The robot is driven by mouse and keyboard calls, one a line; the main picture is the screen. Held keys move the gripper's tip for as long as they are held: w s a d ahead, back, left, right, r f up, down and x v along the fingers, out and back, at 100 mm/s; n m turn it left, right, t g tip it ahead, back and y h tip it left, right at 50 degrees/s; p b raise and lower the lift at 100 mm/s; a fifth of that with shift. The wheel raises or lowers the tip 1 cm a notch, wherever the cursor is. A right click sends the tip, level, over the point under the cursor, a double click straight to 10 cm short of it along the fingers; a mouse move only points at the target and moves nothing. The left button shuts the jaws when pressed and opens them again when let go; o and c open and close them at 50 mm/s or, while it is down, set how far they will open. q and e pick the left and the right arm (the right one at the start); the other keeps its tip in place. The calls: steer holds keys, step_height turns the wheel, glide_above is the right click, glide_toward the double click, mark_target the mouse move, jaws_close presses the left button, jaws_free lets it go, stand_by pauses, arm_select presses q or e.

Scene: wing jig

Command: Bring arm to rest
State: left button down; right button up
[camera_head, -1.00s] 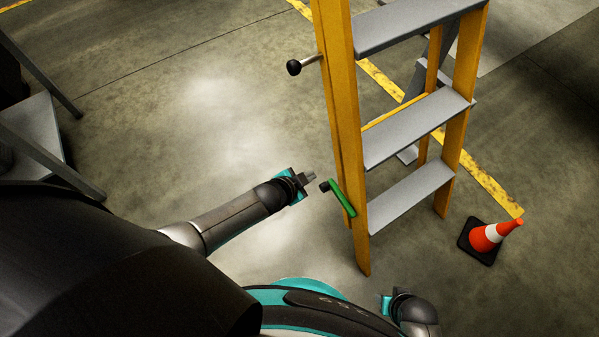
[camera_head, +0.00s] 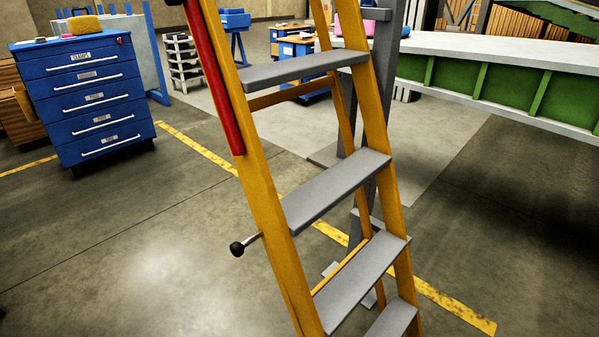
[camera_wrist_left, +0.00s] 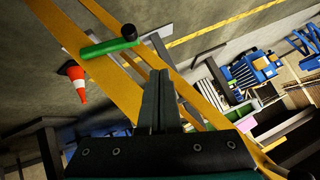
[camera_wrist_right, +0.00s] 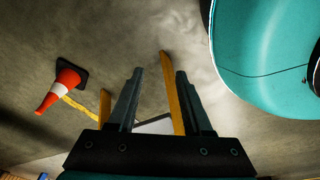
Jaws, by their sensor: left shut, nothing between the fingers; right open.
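My left gripper (camera_wrist_left: 158,85) shows in the left wrist view with its fingers together and nothing held. A green handle with a black end (camera_wrist_left: 108,46) lies just beyond its fingertips, up and to the left, beside the yellow ladder (camera_wrist_left: 64,32). My right gripper (camera_wrist_right: 160,73) shows in the right wrist view with its fingers apart and empty space between the tips. Neither arm shows in the head view.
The yellow ladder (camera_head: 262,195) stands close in front, with a red bar (camera_head: 215,85) and a black-knobbed lever (camera_head: 238,248) at its left rail. A traffic cone (camera_wrist_right: 60,88) stands on the floor. A blue drawer cabinet (camera_head: 90,95) is back left. Floor left of the ladder is clear.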

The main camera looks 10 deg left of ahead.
arm_select(q)
steer(key=s+a+f+n+g+y+p, duration=0.1)
steer(key=s+a+f+n+g, duration=0.1)
steer(key=s, duration=0.7)
steer(key=s+a+f+n+g+y+p, duration=0.1)
steer(key=s+a+f, duration=0.3)
steer(key=s, duration=0.6)
steer(key=s+a+f+n+g+y, duration=0.1)
steer(key=s+a+f+n+g, duration=0.2)
steer(key=s+f, duration=0.4)
steer(key=s+a+g, duration=0.1)
steer(key=s, duration=0.1)
steer(key=shift+s+n+y+p, duration=0.3)
steer(key=shift+s+n+p, duration=0.05)
steer(key=shift+n+p, duration=0.05)
arm_select(e)
steer(key=s+d, duration=0.1)
steer(key=s, duration=0.2)
steer(key=s+d, duration=0.1)
steer(key=shift+s+d+f, duration=0.2)
steer(key=shift+s+d, duration=0.15)
steer(key=shift+s, duration=0.05)
arm_select(q)
steer(key=shift+r, duration=0.1)
